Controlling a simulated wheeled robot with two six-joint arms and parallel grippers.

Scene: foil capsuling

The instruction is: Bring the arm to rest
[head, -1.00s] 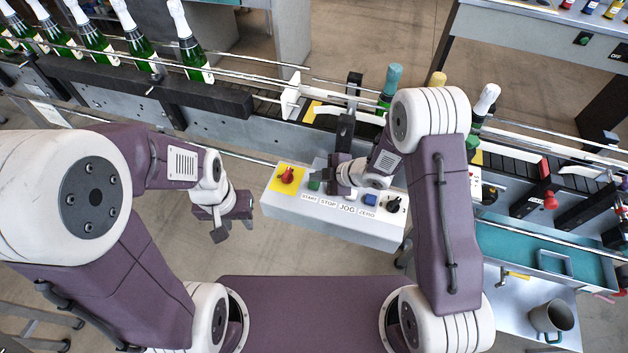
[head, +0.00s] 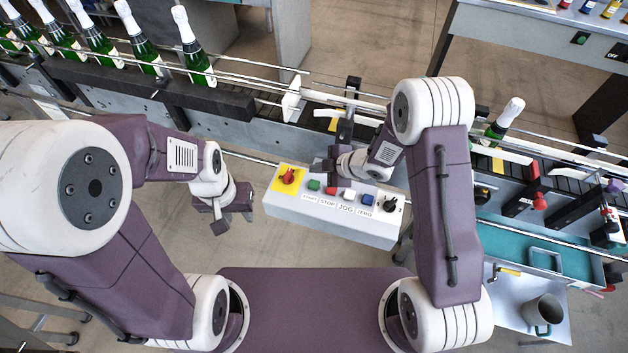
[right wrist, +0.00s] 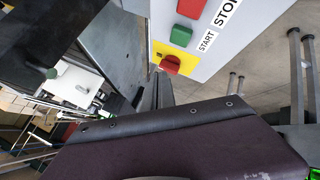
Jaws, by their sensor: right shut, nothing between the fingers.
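My right gripper (head: 322,170) is shut and empty, just beyond the upper edge of the control box (head: 330,219) in the head view. In the right wrist view its purple body fills the foreground. The box carries a red knob on yellow (head: 288,176), a green button (head: 314,185), a red button (head: 331,191), a white button (head: 349,195), a blue button (head: 368,199) and a black knob (head: 390,204). The green button (right wrist: 180,36) and red knob (right wrist: 170,65) show close in the right wrist view. My left gripper (head: 230,222) hangs left of the box, fingers apart, empty.
The conveyor (head: 235,125) runs behind the box, with green bottles (head: 193,50) at the left and a white-necked bottle (head: 505,122) at the right. A grey mug (head: 543,313) stands on a shelf at lower right. Open floor lies left of the box.

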